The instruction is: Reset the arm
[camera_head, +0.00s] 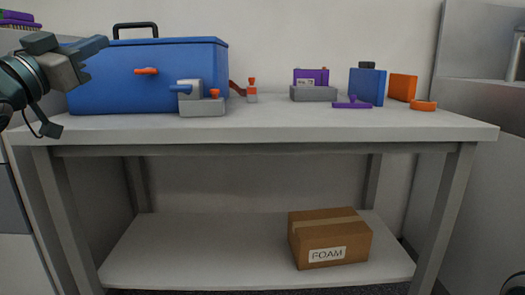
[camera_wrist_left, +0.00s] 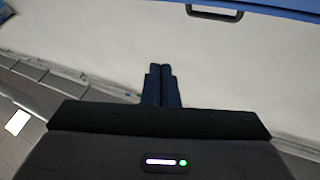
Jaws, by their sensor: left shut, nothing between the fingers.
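My left arm comes in from the left edge in the head view. My left gripper (camera_head: 98,46) is raised in front of the blue case's upper left part. In the left wrist view the two dark blue fingers of the gripper (camera_wrist_left: 162,70) lie side by side, shut with nothing between them. A pale wall fills most of the view beyond them. My right gripper is not in view.
A blue case (camera_head: 190,65) with a black handle stands at the left of the grey table (camera_head: 300,128). Small grey, orange, purple and blue parts stand to its right. A cardboard box (camera_head: 330,238) marked FOAM sits on the lower shelf.

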